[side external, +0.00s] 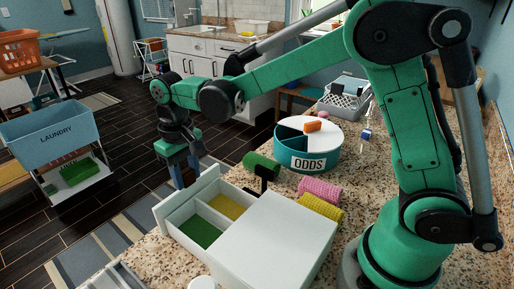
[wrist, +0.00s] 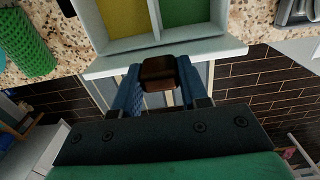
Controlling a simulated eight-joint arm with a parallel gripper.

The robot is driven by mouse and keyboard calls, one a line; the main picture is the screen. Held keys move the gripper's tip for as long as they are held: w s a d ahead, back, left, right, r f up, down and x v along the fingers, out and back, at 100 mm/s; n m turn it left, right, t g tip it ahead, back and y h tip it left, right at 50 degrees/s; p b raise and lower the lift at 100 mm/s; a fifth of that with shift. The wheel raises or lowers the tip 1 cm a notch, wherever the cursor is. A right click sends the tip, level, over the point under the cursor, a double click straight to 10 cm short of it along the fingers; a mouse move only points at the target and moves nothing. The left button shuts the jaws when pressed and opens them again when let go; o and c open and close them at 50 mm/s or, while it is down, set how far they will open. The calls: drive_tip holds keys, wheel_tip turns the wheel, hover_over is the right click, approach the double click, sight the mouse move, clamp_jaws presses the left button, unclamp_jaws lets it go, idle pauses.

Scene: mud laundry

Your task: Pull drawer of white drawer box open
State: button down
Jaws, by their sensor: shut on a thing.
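The white drawer box (side external: 275,243) stands on the speckled counter. Its drawer (side external: 186,211) is pulled out toward the left, showing a yellow and a green compartment. The wrist view shows the drawer's front panel (wrist: 205,53) and both compartments beyond it. My gripper (side external: 183,178) is at the outer side of the drawer front. In the wrist view its blue fingers (wrist: 158,80) are closed around the brown drawer handle (wrist: 158,72). The drawer front hides the handle in the side view.
A round teal ODDS container (side external: 281,158) stands behind the box. Green (side external: 262,165), pink (side external: 320,190) and yellow (side external: 322,208) rolls lie between them. A grey metal object (side external: 120,278) lies at the counter's front edge. Open floor lies left of the counter.

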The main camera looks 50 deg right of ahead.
drive_tip(key=shift+w, duration=0.2)
drive_tip(key=shift+c, duration=2.2)
unclamp_jaws()
drive_tip(key=shift+r, duration=2.85)
drive_tip(key=shift+s, duration=0.1)
drive_tip(key=shift+s+d, duration=0.1)
drive_tip(key=s+d+t, duration=0.6)
drive_tip(key=s+t, duration=0.1)
drive_tip(key=s, duration=0.4)
drive_tip(key=shift+d, duration=0.4)
